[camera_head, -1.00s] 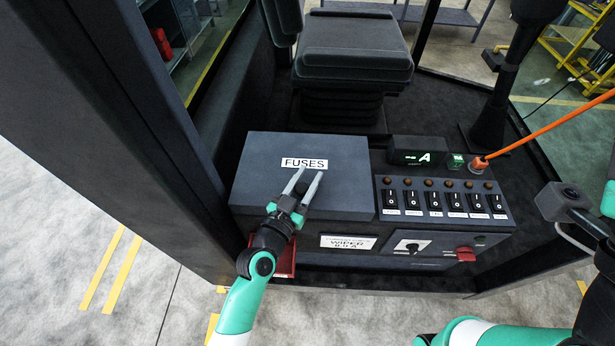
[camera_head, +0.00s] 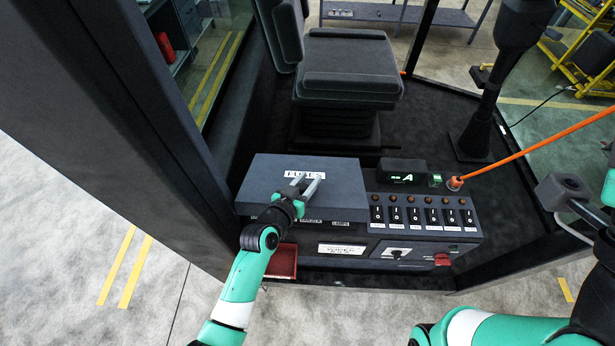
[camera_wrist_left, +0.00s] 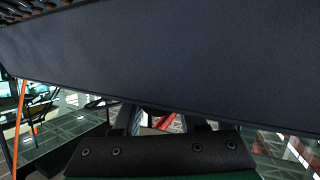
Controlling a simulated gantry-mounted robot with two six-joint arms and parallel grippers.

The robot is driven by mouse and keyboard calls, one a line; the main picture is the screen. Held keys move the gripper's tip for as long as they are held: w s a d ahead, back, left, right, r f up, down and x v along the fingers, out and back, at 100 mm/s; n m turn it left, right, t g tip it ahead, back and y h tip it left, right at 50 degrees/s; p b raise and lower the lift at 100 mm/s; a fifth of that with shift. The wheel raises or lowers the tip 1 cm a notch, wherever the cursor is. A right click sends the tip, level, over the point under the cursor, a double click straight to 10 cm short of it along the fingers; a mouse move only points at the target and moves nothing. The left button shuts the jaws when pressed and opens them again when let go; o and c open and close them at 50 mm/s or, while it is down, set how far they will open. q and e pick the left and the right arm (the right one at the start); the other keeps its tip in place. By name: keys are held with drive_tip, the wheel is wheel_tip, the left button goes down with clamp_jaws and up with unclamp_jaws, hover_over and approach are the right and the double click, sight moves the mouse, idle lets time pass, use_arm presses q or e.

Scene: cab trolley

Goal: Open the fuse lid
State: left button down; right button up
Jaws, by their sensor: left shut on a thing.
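The dark grey fuse lid (camera_head: 270,178), with a white FUSES label, covers the box to the left of the switch panel. Its front edge is tilted up a little, and small white labels show beneath it. My left gripper (camera_head: 308,184) is shut on the fuse lid at its front middle; its fingers hide the part it grips and some of the label. In the left wrist view the lid (camera_wrist_left: 180,60) fills the upper half as a dark slab above the gripper's mount. My right arm shows at the right, but its fingers are out of view.
The switch panel (camera_head: 425,216) with several rocker switches is right of the lid. A small display (camera_head: 403,172) and an orange cable (camera_head: 530,142) are behind it. The seat (camera_head: 350,75) stands behind the box. A red tray (camera_head: 283,262) is below. The cab pillar is left.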

sight(308, 180)
use_arm(q)
drive_tip(key=shift+w+r+g+p, duration=0.2)
drive_tip(key=shift+w+r+g, duration=0.15)
drive_tip(key=shift+r, duration=0.3)
drive_tip(key=shift+w+r+g+p, duration=0.25)
drive_tip(key=shift+w+r, duration=0.1)
drive_tip(key=shift+r, duration=0.25)
drive_tip(key=shift+w+r+n+g+y, duration=0.3)
drive_tip(key=shift+w+r+n+g, duration=0.1)
drive_tip(key=shift+w+r+g, duration=0.35)
use_arm(e)
drive_tip(key=shift+r, duration=0.9)
